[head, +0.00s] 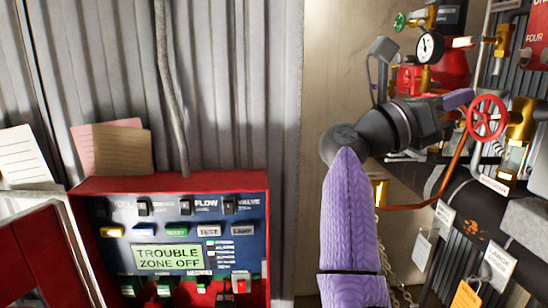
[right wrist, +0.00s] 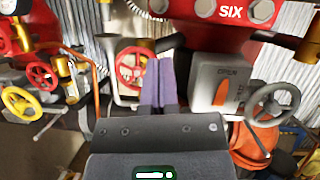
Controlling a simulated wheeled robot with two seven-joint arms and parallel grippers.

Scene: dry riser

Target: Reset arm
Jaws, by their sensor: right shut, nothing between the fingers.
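My right arm, in a purple sleeve, reaches up from the bottom of the head view. Its right gripper (head: 462,98) points right, with the purple fingertips near a red handwheel (head: 487,117); I cannot tell whether they touch it. In the right wrist view the two purple fingers (right wrist: 159,84) lie together, shut and empty. A red handwheel (right wrist: 130,68) shows behind them to the left, and a grey box (right wrist: 205,80) with an orange lever stands to their right. My left gripper is in neither view.
A red control panel (head: 170,184) reads "TROUBLE ZONE OFF" at lower left. A gauge (head: 430,47), valves and tagged pipes crowd the right side. A grey handwheel (right wrist: 268,103) and a red casing marked "SIX" (right wrist: 205,10) are close by the fingers. Corrugated wall (head: 235,90) stands behind.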

